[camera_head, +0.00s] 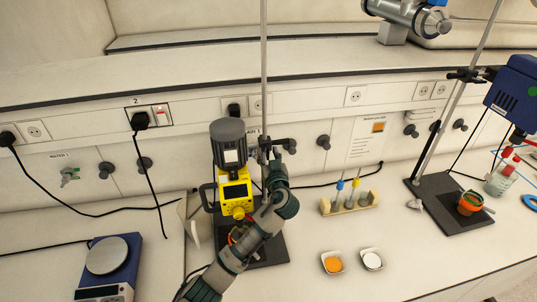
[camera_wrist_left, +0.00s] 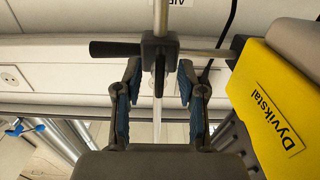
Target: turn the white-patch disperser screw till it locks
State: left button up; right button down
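The yellow and grey disperser (camera_head: 232,165) with a white patch on its motor hangs on a tall rod at the middle of the bench. Its dark clamp (camera_head: 265,147) grips the rod and has a black knob (camera_head: 290,146) to the right. In the left wrist view the clamp (camera_wrist_left: 160,47) has a black handle (camera_wrist_left: 115,48) pointing left and a dark screw (camera_wrist_left: 160,72) toward me. My left gripper (camera_head: 274,168) is just below the clamp. In the wrist view its blue-padded fingers (camera_wrist_left: 160,95) are apart on either side of the rod, holding nothing visible. My right gripper is out of view.
A second, blue disperser (camera_head: 515,95) with a green patch stands at the right. A tube rack (camera_head: 348,204) and two small dishes, one orange (camera_head: 332,264) and one white (camera_head: 372,261), lie right of my arm. A blue scale (camera_head: 108,270) is at the left.

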pick_arm(q)
jog(key=shift+s+d+r, duration=0.1)
grip_shut()
jog(key=shift+d+m+p, duration=0.1)
jog(key=shift+m+p, duration=1)
jog(key=shift+m, duration=2.4)
grip_release()
jog(key=shift+d, duration=0.1)
